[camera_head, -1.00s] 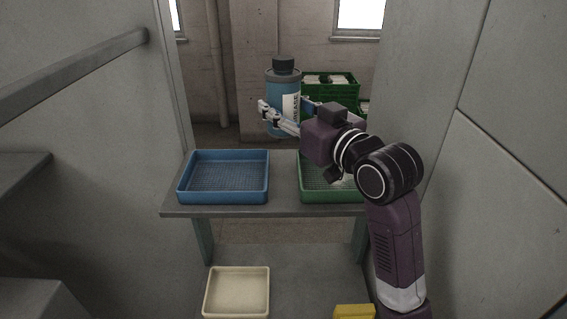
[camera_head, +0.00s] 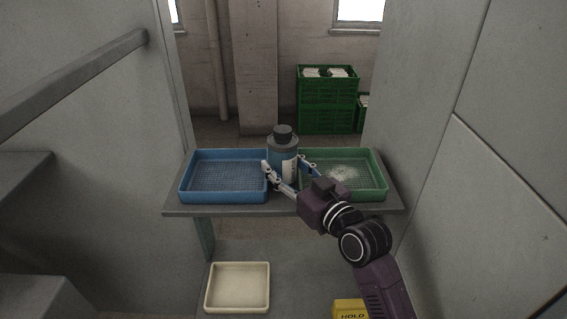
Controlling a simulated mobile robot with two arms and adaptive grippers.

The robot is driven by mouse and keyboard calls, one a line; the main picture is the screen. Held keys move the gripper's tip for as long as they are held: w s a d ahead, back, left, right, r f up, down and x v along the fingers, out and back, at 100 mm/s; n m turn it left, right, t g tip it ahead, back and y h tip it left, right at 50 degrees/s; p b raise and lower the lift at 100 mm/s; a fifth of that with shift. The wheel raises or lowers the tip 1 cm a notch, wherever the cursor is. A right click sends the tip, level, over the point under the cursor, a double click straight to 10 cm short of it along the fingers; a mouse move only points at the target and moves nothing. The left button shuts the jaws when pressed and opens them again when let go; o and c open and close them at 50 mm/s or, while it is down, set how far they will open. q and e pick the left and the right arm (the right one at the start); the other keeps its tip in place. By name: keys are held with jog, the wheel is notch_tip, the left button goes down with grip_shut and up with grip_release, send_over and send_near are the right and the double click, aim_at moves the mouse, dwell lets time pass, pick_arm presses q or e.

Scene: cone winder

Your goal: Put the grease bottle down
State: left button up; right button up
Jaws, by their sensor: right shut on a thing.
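The grease bottle (camera_head: 283,147) is blue with a dark cap and a pale label. It stands upright between the blue tray (camera_head: 224,196) and the green tray (camera_head: 350,194), at the level of the grey table (camera_head: 232,209). My right gripper (camera_head: 284,172) is shut around the bottle's body from the front right. The bottle's base is hidden behind the gripper, so I cannot tell whether it touches the table. My left gripper is not in view.
A cream tray (camera_head: 238,287) lies low in front of the table. A yellow block marked HOLD (camera_head: 351,309) is to its right. Green crates (camera_head: 327,105) are stacked behind the table. Grey panels (camera_head: 500,190) close in both sides.

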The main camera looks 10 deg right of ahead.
jog(key=shift+f, duration=0.15)
jog(key=o, duration=1.4)
